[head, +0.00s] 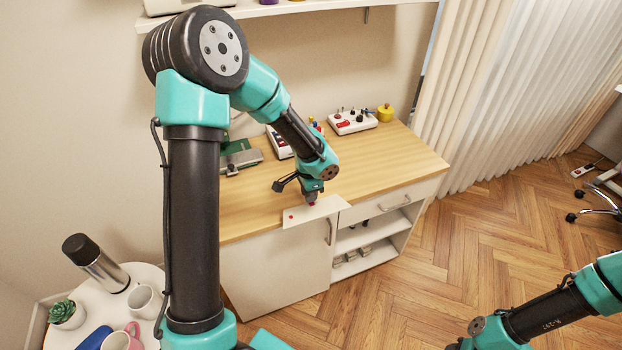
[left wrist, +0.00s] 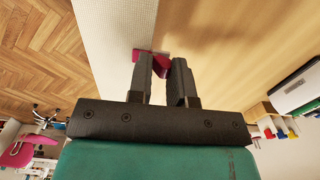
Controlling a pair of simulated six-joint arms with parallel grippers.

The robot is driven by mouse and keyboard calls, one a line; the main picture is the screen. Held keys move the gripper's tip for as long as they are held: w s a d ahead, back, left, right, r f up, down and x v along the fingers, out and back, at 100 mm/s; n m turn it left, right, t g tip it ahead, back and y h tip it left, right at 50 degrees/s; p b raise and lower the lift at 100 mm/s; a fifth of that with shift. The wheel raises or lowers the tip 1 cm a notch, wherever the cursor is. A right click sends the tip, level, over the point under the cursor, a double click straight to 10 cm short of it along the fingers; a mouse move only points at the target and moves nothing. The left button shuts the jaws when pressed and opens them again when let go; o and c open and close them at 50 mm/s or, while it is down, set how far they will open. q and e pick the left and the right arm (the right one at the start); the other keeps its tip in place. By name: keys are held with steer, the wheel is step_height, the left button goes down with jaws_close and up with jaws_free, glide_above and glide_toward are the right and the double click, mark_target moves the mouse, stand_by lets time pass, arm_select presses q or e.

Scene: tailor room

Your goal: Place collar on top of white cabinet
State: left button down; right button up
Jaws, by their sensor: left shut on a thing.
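The white cabinet (head: 272,272) has a light wooden top and open shelves at its right. A flat white piece with small red bits, apparently the collar (head: 325,208), is at the front edge of the top, partly over the edge. My left gripper (head: 312,201) points down at it from above. In the left wrist view, the left gripper (left wrist: 165,68) is shut on a red bit at the edge of the white collar (left wrist: 112,35). I cannot tell whether the collar touches the top. My right gripper is out of view, below the frame.
A red-and-white box with knobs (head: 352,121) and a yellow pot (head: 385,112) stand at the back of the top. A green-and-grey device (head: 240,158) is at the back left. The right part of the top (head: 400,155) is clear. A round white table (head: 60,335) holds mugs and a flask.

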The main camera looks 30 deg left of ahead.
arm_select(q)
steer(key=w+a, duration=0.2)
steer(key=w, duration=0.2)
steer(key=w+a+f, duration=0.1)
steer(key=w+a, duration=0.2)
steer(key=w, duration=0.1)
steer(key=w+a, duration=0.2)
steer(key=w, duration=0.2)
steer(key=shift+w+a+f, duration=0.2)
steer(key=shift+w+a, duration=0.1)
steer(key=shift+a, duration=0.05)
steer(key=shift+w, duration=0.1)
steer(key=shift+w+a+f, duration=0.1)
steer(key=shift+w+a, duration=0.1)
steer(key=shift+f, duration=1.7)
steer(key=shift+f, duration=0.15)
steer(key=c, duration=1)
jaws_free()
steer(key=shift+c, duration=0.2)
step_height(320, 180, up, 12)
steer(key=shift+r, duration=0.2)
